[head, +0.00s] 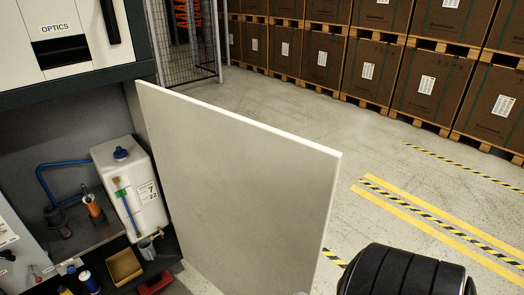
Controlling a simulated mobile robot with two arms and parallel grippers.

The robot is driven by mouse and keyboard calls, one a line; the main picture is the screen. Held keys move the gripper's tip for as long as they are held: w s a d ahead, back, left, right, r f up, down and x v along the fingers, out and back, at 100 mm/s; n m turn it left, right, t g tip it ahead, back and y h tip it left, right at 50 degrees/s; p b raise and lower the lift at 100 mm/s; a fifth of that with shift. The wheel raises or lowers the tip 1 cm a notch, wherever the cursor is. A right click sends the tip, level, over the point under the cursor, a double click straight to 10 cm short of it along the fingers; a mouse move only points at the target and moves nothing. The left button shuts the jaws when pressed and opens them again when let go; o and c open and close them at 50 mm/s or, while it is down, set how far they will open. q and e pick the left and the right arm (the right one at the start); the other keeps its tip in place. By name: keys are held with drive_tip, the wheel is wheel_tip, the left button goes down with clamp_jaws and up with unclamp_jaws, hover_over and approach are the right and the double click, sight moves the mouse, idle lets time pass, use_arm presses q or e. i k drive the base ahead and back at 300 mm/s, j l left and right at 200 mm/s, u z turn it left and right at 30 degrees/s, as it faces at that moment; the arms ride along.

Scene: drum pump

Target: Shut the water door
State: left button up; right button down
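The water door (235,185) is a plain off-white panel. It stands wide open, swung out from the cabinet (70,92), with its near edge toward the middle of the view. Its lower part runs out of the picture at the bottom. Behind it the open compartment shows a white water tank (132,185) with a blue cap and a label reading 7 and 22. Neither of my grippers can be made out. A black ribbed part of my own body shows at the bottom right, apart from the door in the picture.
A blue hose (45,185), an orange-handled item (93,207), small bottles (88,281) and an open cardboard box (124,266) are in the compartment. Stacked brown cartons (380,75) on pallets line the back. The floor (340,130) right of the door is clear.

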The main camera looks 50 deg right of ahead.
sight(250, 202)
drive_tip(key=k+l+u, duration=0.1)
drive_tip(key=l, duration=0.3)
drive_tip(key=k+l+u, duration=0.1)
drive_tip(key=l, duration=0.3)
drive_tip(key=k+l, duration=0.2)
drive_tip(key=l, duration=0.15)
drive_tip(key=k+l+u, duration=0.15)
drive_tip(key=l, duration=0.25)
drive_tip(key=k+l+u, duration=0.1)
drive_tip(key=l, duration=0.25)
drive_tip(key=i+l, duration=0.1)
drive_tip(key=l, duration=0.45)
drive_tip(key=i+l+u, duration=0.15)
drive_tip(key=l, duration=0.9)
